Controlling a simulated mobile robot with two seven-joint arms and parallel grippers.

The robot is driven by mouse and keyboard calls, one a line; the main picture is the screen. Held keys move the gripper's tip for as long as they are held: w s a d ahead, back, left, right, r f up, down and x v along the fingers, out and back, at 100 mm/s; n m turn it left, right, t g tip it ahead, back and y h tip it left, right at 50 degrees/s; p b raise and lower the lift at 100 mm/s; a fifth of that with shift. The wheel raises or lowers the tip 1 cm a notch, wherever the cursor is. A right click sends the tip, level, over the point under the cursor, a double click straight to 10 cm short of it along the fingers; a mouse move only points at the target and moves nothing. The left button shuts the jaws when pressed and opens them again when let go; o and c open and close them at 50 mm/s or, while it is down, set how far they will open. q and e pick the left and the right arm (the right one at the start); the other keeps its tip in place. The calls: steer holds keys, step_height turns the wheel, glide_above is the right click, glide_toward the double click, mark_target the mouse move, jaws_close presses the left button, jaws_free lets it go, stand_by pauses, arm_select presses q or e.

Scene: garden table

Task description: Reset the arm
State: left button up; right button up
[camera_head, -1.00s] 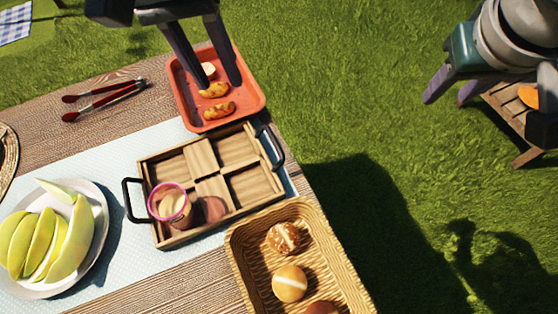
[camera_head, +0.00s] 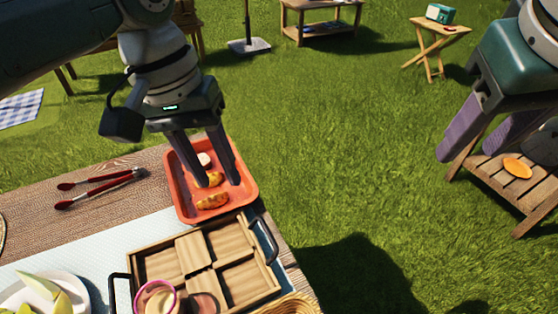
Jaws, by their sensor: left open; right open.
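My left gripper (camera_head: 217,184) is open and empty, pointing down over the orange-red tray (camera_head: 184,206) at the far end of the table. Its fingers partly cover the tray. In the tray lie two golden-brown pastry-like pieces, one nearer (camera_head: 212,201) and one farther (camera_head: 214,179), and a small pale round piece (camera_head: 204,159). I cannot tell how high the fingers are above the tray. My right gripper (camera_head: 468,150) is open and empty at the right, over the grass and beside a low wooden stand.
A divided wooden tray (camera_head: 190,255) with black handles holds a pink-rimmed cup (camera_head: 156,298). Red-handled tongs (camera_head: 100,188) lie at left, a plate of green slices (camera_head: 42,290) at lower left. An orange item (camera_head: 516,167) lies on the wooden stand (camera_head: 497,179). Grass between the arms is open.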

stand_by(0.3)
arm_select(q)
steer(key=s+d+f+m+t, duration=0.15)
steer(key=s+f, duration=0.25)
steer(key=s, duration=0.6)
steer(key=s+a+r+t+y, duration=0.2)
steer(key=s+a+r, duration=0.2)
steer(key=s+a, duration=0.6)
arm_select(e)
steer(key=s+d+f+y, duration=0.1)
steer(key=s+f, duration=0.2)
steer(key=s, duration=0.3)
steer(key=s+d+f+g+p, duration=0.1)
steer(key=s+f, duration=0.2)
steer(key=s, duration=0.3)
steer(key=s+d+f+y, duration=0.1)
steer(key=s+f, duration=0.2)
steer(key=s, duration=0.3)
arm_select(q)
step_height(320, 180, up, 39)
steer(key=s+d+p, duration=0.1)
steer(key=s+p, duration=0.1)
steer(key=p, duration=3.5)
steer(key=shift+d+r+m, duration=0.2)
steer(key=shift+d+m, duration=0.15)
arm_select(e)
step_height(320, 180, up, 38)
steer(key=shift+f+n, duration=0.2)
steer(key=shift+n, duration=0.2)
steer(key=shift+w, duration=0.1)
